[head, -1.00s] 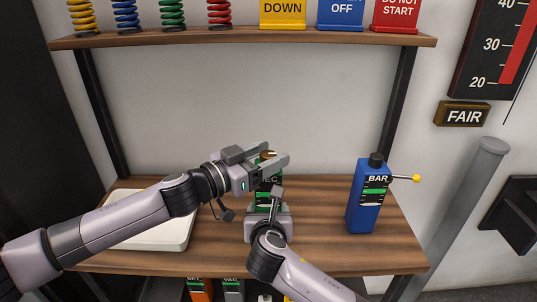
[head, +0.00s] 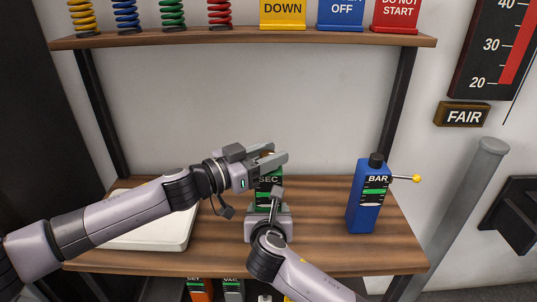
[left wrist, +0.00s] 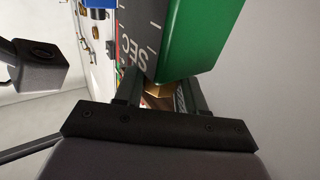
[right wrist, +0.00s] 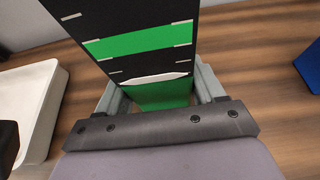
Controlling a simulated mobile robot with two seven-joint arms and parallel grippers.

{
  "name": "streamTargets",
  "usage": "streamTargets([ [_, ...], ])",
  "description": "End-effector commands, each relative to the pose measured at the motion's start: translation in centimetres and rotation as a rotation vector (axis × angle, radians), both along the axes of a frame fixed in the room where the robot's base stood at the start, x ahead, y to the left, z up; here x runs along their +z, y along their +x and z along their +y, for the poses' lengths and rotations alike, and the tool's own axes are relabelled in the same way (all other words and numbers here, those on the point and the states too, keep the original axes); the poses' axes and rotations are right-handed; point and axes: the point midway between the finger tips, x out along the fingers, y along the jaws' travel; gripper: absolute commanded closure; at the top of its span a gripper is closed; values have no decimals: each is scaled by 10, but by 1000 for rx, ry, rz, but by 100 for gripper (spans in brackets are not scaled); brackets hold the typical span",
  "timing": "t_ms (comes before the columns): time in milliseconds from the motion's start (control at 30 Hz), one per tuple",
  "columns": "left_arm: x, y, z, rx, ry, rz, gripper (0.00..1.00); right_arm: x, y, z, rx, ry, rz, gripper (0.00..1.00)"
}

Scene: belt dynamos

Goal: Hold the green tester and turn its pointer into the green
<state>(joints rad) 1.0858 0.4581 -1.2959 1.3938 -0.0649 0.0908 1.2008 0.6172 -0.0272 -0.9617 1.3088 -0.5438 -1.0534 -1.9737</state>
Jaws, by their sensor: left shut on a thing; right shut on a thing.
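The green tester (head: 266,201), marked SEC, stands upright in the middle of the wooden bench. My right gripper (head: 270,213) is shut on its lower body from the front. The right wrist view shows its black dial face with a green band (right wrist: 140,40). The white pointer (right wrist: 155,79) lies below that band, on the black. My left gripper (head: 273,157) is above the tester, shut on the brass knob (left wrist: 157,90) at its top. The fingers partly hide the knob.
A blue tester marked BAR (head: 366,200), with a yellow-tipped lever, stands to the right. A white tray (head: 150,235) lies on the left under my left arm. A shelf (head: 240,38) with springs and signs runs above. The bench between the green and blue testers is clear.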

Motion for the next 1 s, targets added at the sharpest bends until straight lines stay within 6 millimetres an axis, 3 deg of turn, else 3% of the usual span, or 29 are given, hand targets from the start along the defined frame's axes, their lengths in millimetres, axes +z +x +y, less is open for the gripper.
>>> streamTargets([
  [600, -1, 2, 0, -386, 1, -1, 91, -3, -2, 1, 2, -4, 7, 98],
  [1000, -1, 2, 0, -538, 3, -1, 91, -3, -2, 1, 3, -4, 6, 98],
])
